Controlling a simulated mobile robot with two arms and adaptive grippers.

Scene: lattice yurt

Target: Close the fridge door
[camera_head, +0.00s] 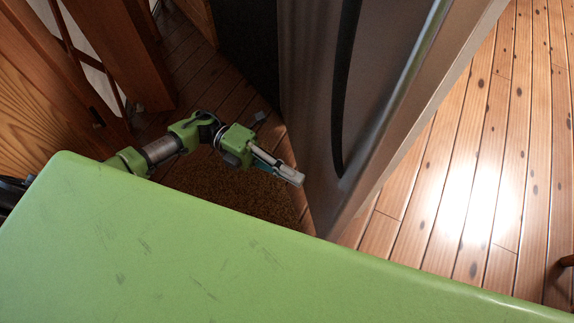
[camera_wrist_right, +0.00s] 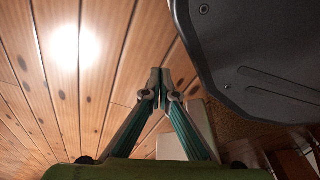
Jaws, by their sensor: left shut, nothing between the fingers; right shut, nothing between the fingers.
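The fridge door (camera_head: 390,70) is a tall grey metal panel with a long dark curved handle (camera_head: 343,95). It stands open in the head view, its pale edge facing right. My left gripper (camera_head: 297,179) is shut and empty, with its tips close to the door's lower left part. I cannot tell whether they touch. My right gripper (camera_wrist_right: 160,84) is shut and empty in the right wrist view, above the plank floor. It does not show in the head view.
My green body top (camera_head: 180,250) fills the front. A brown mat (camera_head: 235,190) lies on the floor by the left arm. Wooden framing (camera_head: 60,90) stands at the left and a dark panel (camera_head: 248,50) behind. Plank floor (camera_head: 500,130) at the right is mostly clear.

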